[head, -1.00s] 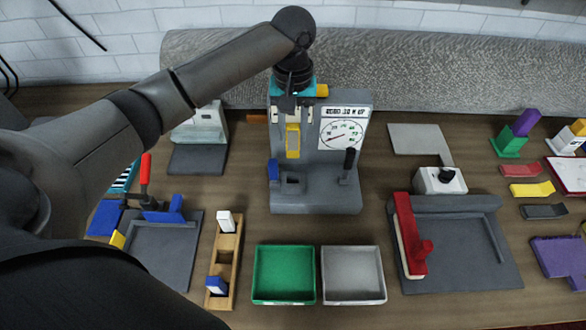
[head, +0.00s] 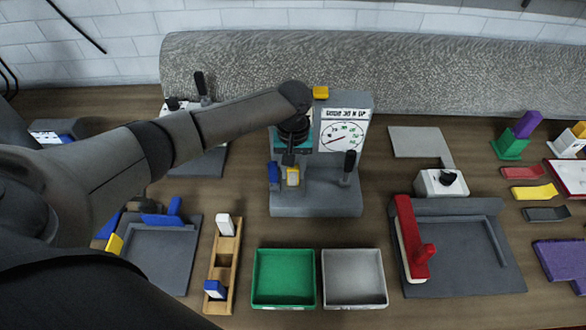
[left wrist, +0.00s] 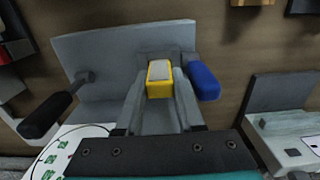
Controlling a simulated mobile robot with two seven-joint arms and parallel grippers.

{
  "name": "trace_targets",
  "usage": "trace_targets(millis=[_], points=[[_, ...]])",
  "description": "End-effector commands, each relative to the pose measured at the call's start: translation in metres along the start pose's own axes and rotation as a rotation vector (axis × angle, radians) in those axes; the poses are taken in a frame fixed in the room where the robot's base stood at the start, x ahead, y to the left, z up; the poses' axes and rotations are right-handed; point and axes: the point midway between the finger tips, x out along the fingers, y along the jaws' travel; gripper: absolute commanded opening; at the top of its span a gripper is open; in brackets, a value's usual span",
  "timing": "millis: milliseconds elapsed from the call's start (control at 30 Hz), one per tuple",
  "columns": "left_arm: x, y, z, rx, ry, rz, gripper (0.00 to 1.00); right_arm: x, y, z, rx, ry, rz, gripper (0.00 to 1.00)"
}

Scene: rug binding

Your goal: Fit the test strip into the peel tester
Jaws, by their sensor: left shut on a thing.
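The peel tester (head: 330,200) is a grey stand with a round dial (head: 341,136), a blue lever (head: 274,173) and a black-handled lever (head: 348,166). My left gripper (head: 291,165) is in front of its upright, pointing down, shut on the yellow-and-pale test strip (head: 292,177). The strip is low over the base, where its recess is hidden. In the left wrist view the strip (left wrist: 159,79) is between the fingertips (left wrist: 160,95), left of the blue lever (left wrist: 204,80). I cannot tell whether it is seated. My right gripper is not in view.
A green tray (head: 284,305) and a grey tray (head: 354,304) stand in front. A wooden rack (head: 220,271) holds two small pieces. A dark fixture with a red bar (head: 412,238) stands right; another dark fixture (head: 165,255) stands left. A grey roll (head: 430,75) lies behind.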

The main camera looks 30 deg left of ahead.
Motion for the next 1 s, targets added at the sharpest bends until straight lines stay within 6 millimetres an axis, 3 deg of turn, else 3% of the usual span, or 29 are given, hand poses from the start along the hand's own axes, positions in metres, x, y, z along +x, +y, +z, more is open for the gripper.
trace_targets(millis=[167, 200, 300, 667, 1000], points=[[0.002, 0.0, 0.0, 0.0, -0.001, 0.0, 0.0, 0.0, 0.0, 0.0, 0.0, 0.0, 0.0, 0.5], [0.003, 0.0, 0.0, 0.0, -0.001, 0.0, 0.38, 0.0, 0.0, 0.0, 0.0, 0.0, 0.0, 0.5], [0.003, 0.0, 0.0, 0.0, 0.0, 0.0, 0.49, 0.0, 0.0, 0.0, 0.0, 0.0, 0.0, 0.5], [-0.004, 0.0, -0.001, 0.0, 0.001, 0.002, 0.49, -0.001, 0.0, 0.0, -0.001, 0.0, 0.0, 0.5], [-0.072, 0.0, -0.001, 0.0, 0.003, 0.003, 0.49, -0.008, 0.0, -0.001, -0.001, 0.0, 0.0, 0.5]])
